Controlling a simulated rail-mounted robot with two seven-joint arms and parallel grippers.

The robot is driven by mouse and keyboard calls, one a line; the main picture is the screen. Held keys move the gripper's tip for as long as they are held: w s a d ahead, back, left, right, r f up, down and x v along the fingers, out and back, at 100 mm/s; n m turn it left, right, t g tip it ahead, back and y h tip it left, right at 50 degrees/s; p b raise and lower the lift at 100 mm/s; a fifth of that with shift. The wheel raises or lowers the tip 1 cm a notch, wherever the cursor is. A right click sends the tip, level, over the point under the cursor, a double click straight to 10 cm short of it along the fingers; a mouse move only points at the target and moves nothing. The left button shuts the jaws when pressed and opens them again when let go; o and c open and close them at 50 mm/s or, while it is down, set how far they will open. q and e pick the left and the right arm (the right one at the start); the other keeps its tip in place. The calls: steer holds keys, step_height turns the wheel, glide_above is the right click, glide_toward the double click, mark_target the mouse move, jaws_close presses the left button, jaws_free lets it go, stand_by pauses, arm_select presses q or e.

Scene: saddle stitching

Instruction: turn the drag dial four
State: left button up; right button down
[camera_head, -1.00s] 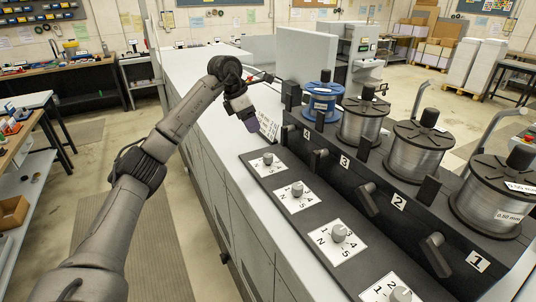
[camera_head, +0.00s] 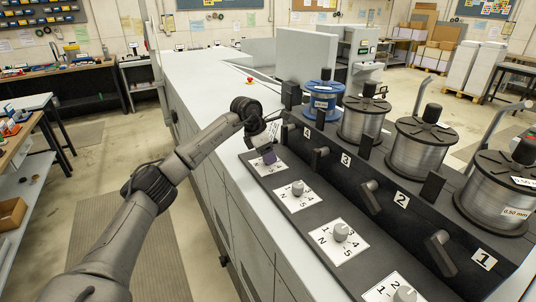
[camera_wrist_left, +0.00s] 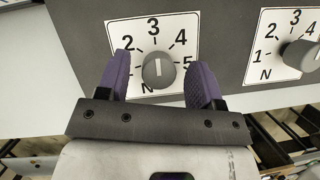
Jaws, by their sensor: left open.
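The drag dial four is a grey knob on a white square card, at the far end of the dark panel. In the left wrist view the dial (camera_wrist_left: 159,71) shows with a pale line standing upright on its face; 2, 3, 4 and 5 show around it, and N is partly covered. My left gripper (camera_head: 269,157) is at this dial and hides most of it in the head view. In the wrist view its two purple fingers (camera_wrist_left: 160,80) are open, one on each side of the knob, with gaps between. My right gripper is not in view.
The neighbouring dial (camera_head: 297,188) stands close by on its own card, with further dials nearer me. The white top (camera_head: 205,75) beyond is mostly clear.

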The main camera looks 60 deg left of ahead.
arm_select(q)
steer(key=shift+w+f, duration=0.1)
steer(key=shift+f, duration=0.05)
steer(key=shift+c, duration=0.2)
steer(key=c, duration=0.9)
steer(key=shift+r+m+p, duration=0.25)
steer(key=shift+m+p, duration=0.05)
steer(key=shift+p, duration=0.25)
steer(key=m+h+p, duration=0.1)
steer(key=m+p, duration=0.1)
steer(key=p, duration=0.1)
steer(key=m+p, duration=0.2)
steer(key=p, duration=0.1)
steer(key=shift+r+g+h, duration=0.1)
steer(key=shift+g+h, duration=0.3)
steer(key=m+p, duration=0.2)
steer(key=shift+m+g+h, duration=0.3)
steer(key=shift+g, duration=0.1)
steer(key=shift+f+m+g+p, duration=0.3)
steer(key=shift+m+p, duration=0.1)
steer(key=shift+m, duration=1.1)
